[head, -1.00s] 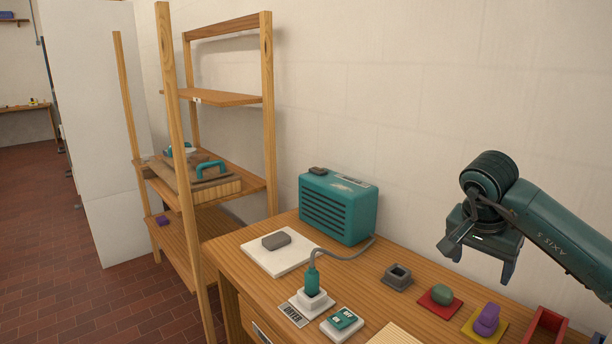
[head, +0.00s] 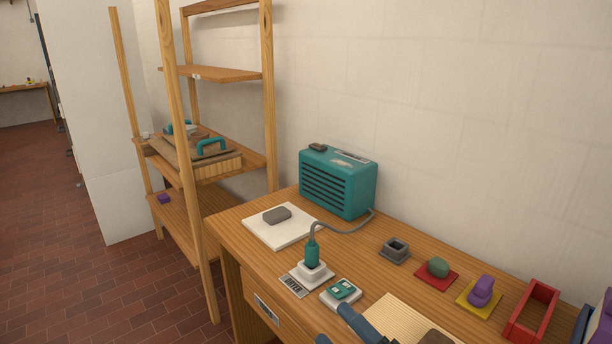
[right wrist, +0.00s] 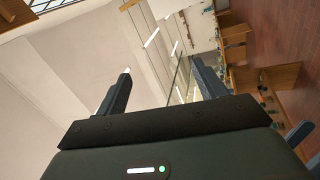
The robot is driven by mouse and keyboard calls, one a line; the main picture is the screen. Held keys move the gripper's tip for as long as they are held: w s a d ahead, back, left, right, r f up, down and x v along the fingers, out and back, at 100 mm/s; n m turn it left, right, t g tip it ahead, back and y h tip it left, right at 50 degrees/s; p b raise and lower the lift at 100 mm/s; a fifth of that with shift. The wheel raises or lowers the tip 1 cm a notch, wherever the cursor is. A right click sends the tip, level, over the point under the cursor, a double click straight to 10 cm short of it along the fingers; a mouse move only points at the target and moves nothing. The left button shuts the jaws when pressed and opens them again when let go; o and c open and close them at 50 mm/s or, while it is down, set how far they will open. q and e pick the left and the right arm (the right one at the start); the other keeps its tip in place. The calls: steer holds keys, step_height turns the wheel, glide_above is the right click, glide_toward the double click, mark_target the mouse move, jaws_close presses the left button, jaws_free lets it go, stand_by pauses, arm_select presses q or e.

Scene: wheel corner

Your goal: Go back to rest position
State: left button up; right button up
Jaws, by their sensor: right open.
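My right gripper (head: 345,333) shows only at the bottom edge of the head view, where parts of its dark blue fingers reach in over the front of the workbench (head: 385,270). In the right wrist view, the same gripper (right wrist: 162,68) is open. Its two dark fingers stand wide apart with nothing between them, and the room lies beyond. Most of the right arm is out of the head view. My left gripper is in neither view.
On the bench are a teal heater-like box (head: 338,183), a plugged dryer socket (head: 309,272), a teal-buttoned switch (head: 341,293), a grey square ring (head: 395,250), a green lump (head: 438,267), a purple piece (head: 482,290) and a red frame (head: 532,312). A wooden shelf (head: 225,73) stands left.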

arm_select(q)
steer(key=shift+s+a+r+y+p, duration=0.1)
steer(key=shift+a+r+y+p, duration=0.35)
steer(key=shift+p, duration=1.45)
arm_select(e)
steer(key=s+d+f+m+g+h, duration=0.2)
steer(key=s+d+f+m+h, duration=0.2)
steer(key=f+m, duration=0.5)
steer(key=s+d+f+m+g+h, duration=0.3)
steer(key=s+d+f+m+h, duration=0.2)
steer(key=m, duration=0.7)
steer(key=shift+s+f+h, duration=1)
steer(key=shift+s+f, duration=0.4)
steer(key=shift+f, duration=0.75)
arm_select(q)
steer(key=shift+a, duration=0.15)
